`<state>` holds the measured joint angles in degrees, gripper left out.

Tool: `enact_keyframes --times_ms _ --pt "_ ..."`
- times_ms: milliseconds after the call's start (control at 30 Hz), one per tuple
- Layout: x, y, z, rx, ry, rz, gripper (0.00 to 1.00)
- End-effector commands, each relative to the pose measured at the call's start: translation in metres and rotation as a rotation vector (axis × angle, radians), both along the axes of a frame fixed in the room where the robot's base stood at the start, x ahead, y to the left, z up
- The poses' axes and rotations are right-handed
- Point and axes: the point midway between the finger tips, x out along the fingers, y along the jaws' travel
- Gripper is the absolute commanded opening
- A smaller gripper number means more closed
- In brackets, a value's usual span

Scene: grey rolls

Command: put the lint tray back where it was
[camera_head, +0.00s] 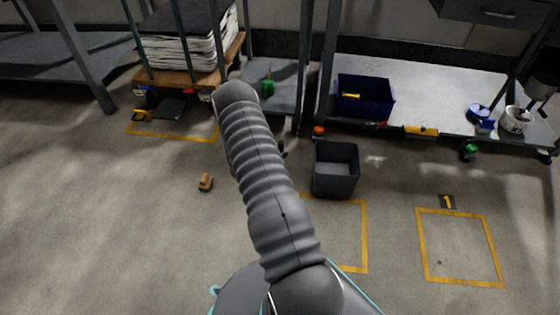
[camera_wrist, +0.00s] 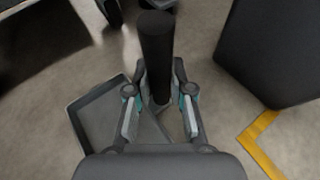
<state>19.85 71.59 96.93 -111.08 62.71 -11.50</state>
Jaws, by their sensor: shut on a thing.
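In the wrist view the lint tray (camera_wrist: 92,107) is a shallow grey tray with a raised rim. A dark upright cylinder (camera_wrist: 157,50) rises at its upper right edge and looks like its handle. My gripper (camera_wrist: 160,66) is shut on this cylinder, with one finger on each side. My fingers and palm hide part of the tray, and I cannot tell whether it touches the floor. In the head view my arm hides the tray and most of my gripper.
A grey bin (camera_head: 335,184) stands right of my arm, at the far edge of a yellow floor outline (camera_head: 365,235). Another yellow outline (camera_head: 459,283) at right is empty. A small brown object (camera_head: 205,182) lies on open floor at left. Shelving stands behind, with a blue crate (camera_head: 365,108).

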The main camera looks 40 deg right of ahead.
Motion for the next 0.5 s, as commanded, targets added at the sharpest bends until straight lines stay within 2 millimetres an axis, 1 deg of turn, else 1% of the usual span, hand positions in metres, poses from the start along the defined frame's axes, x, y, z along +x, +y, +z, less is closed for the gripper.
enact_keyframes --times_ms 167,400,500 --pt "0.004 -0.001 -0.008 0.0 0.0 0.0 0.0" --pt "0.004 -0.001 -0.039 0.0 0.002 0.001 0.0" --pt "0.004 -0.001 -0.042 -0.001 0.0 0.001 0.0"
